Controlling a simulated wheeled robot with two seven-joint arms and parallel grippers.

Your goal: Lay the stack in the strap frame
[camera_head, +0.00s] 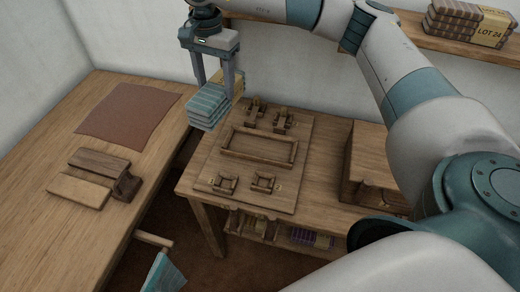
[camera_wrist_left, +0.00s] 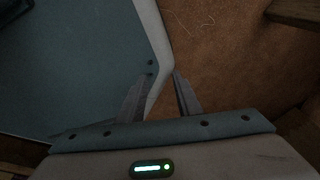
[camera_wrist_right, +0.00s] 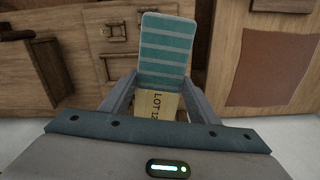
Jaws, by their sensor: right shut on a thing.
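The stack (camera_head: 207,108) is a pile of folded teal-and-grey striped cloth. My right gripper (camera_head: 214,92) is shut on it and holds it in the air, left of the strap frame (camera_head: 257,160) and above it. In the right wrist view the stack (camera_wrist_right: 166,50) sticks out past the fingers, with a yellow LOT label (camera_wrist_right: 158,103) between them. The strap frame is an empty, shallow rectangular wooden tray on a board, with small wooden fittings along two sides. My left gripper (camera_wrist_left: 164,75) is open and empty over brown floor, seen in the left wrist view.
The left table holds a brown cloth (camera_head: 128,115) and wooden blocks (camera_head: 80,190). A wooden box (camera_head: 370,165) stands right of the board. A wall shelf (camera_head: 420,35) bears bundles labelled LOT 24 (camera_head: 490,28). More bundles (camera_head: 312,238) lie below the table.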

